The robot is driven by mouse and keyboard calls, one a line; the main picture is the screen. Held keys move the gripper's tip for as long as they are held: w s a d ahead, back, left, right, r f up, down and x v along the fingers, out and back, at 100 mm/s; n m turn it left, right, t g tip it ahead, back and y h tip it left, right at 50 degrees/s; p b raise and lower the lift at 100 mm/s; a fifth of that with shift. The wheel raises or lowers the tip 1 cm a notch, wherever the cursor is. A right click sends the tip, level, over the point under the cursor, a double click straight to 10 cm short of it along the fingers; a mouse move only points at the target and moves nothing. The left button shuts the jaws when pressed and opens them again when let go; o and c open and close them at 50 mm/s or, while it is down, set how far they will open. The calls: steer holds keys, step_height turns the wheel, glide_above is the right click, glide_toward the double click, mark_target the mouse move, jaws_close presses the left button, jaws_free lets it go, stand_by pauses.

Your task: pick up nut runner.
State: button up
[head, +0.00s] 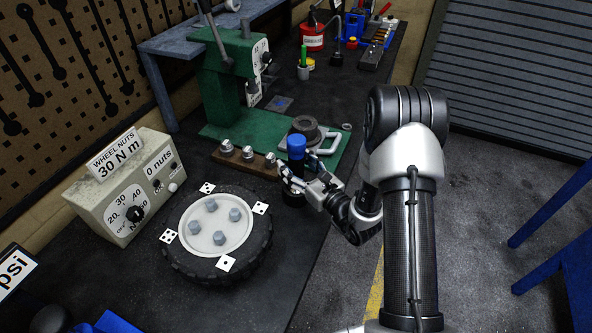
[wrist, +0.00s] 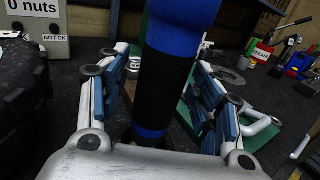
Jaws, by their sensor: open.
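The nut runner (head: 296,168) is an upright tool with a blue cap and a dark body, standing on the dark bench top right of the wheel. In the wrist view the nut runner (wrist: 163,85) is large and close, black in the middle with blue bands above and below. My gripper (head: 295,178) is at the tool, reaching in from the right. In the wrist view my gripper (wrist: 165,95) is open, with one blue-padded finger on each side of the tool. A gap shows on both sides. The tool's top is cut off in that view.
A wheel (head: 217,240) with several nuts and dice-marked tags lies to the left. A wooden rack (head: 246,160) with metal sockets and a green press (head: 232,85) are close behind the tool. Open floor lies to the right.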

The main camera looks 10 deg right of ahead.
steer(key=shift+w, duration=0.2)
steer(key=shift+c, duration=0.5)
steer(key=shift+r, duration=0.15)
jaws_close()
